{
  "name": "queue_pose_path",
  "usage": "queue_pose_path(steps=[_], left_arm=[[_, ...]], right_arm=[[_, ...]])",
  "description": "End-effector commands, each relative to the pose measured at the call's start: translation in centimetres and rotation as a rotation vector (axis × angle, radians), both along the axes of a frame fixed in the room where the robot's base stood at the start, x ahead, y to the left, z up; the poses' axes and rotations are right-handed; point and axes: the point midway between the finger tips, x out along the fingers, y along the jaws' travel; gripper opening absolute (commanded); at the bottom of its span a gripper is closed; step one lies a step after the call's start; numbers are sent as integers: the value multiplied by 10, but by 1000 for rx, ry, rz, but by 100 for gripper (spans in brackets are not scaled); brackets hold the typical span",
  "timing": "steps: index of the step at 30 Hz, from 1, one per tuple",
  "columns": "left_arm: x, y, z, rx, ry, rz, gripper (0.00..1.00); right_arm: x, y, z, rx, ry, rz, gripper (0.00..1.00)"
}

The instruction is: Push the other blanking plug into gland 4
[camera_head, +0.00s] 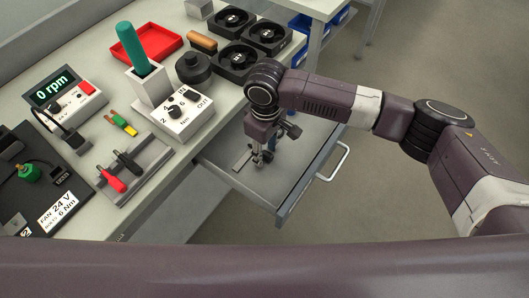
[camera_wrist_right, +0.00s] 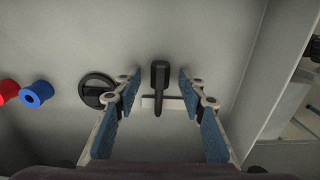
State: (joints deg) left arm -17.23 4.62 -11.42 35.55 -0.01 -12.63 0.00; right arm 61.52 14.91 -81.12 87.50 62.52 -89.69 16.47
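My right gripper (camera_head: 264,156) reaches down into the open drawer (camera_head: 302,190). In the right wrist view its two blue-padded fingers (camera_wrist_right: 160,82) are apart, with nothing held. A black-handled piece with a pale flat crossbar (camera_wrist_right: 151,103) lies on the drawer floor between the fingers in that view; I cannot tell the gap to them. A round black piece with a raised bar (camera_wrist_right: 97,91) lies left of it, partly behind the left finger. I cannot tell whether either is the blanking plug. I cannot make out gland 4. My left gripper is not in view.
A blue spool (camera_wrist_right: 37,94) and a red spool (camera_wrist_right: 8,91) lie at the wrist view's left. The bench holds a torque box (camera_head: 185,115), black fans (camera_head: 267,36), a red tray (camera_head: 150,43) and an rpm display (camera_head: 52,88). Floor right of the drawer is clear.

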Motion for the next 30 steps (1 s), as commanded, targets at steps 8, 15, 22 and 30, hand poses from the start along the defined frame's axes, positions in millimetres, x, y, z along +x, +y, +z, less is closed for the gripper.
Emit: queue_pose_path(steps=[8, 15, 22, 30], left_arm=[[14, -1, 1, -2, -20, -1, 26], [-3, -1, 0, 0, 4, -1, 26], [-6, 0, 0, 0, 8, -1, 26], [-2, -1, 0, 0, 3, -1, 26]], right_arm=[[0, 0, -1, 0, 0, 0, 31], [0, 0, -1, 0, 0, 0, 5], [0, 0, -1, 0, 0, 0, 4], [1, 0, 14, 2, -1, 0, 4]])
